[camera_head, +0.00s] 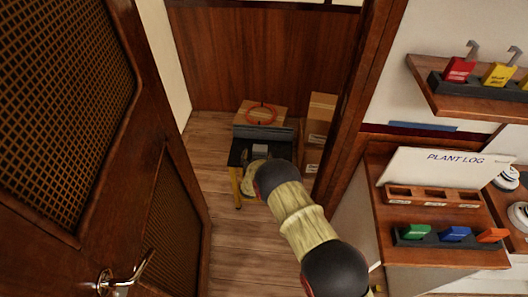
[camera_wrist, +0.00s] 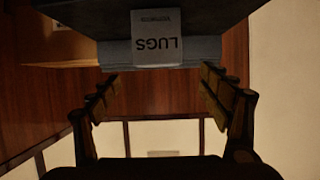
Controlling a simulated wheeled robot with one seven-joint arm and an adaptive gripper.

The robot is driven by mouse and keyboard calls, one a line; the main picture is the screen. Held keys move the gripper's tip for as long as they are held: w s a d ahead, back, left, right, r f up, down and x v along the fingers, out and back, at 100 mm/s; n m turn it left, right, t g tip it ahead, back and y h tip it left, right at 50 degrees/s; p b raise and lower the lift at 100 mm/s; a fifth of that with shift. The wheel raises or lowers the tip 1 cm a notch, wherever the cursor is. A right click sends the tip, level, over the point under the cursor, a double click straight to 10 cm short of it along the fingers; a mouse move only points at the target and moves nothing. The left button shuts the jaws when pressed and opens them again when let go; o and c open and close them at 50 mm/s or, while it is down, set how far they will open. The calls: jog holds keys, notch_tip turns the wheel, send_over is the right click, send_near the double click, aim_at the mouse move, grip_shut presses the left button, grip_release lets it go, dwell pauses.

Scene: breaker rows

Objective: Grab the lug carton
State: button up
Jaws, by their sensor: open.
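The lug carton (camera_wrist: 157,38), a pale box with an upside-down "LUGS" label, shows at the top of the wrist view. In the head view the carton (camera_head: 260,150) is a small pale block on a dark stool-like stand (camera_head: 238,156) with yellow legs. My gripper (camera_wrist: 160,76) is open, its two fingers spread wide, with nothing between them. The carton lies beyond the fingertips, roughly centred between them, and seems apart from them. In the head view my own arm hides most of the gripper.
A box with an orange ring (camera_head: 262,112) stands behind the stand, and a tall carton (camera_head: 320,118) is to its right. A lattice door (camera_head: 160,150) stands open at left. A wooden desk (camera_head: 440,250) and shelf (camera_head: 480,103) are at right. Floor left of the stand is clear.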

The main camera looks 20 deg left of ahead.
aim_at(260, 148)
jog(key=b+x, duration=0.1)
jog(key=x, duration=0.2)
jog(key=b+x, duration=0.2)
jog(key=x, duration=0.2)
jog(key=shift+d+f, duration=0.2)
jog(key=shift+f, duration=0.05)
jog(key=shift+w+a, duration=0.15)
jog(key=shift+w, duration=0.25)
jog(key=c, duration=0.3)
jog(key=c, duration=1)
jog(key=shift+r, duration=0.1)
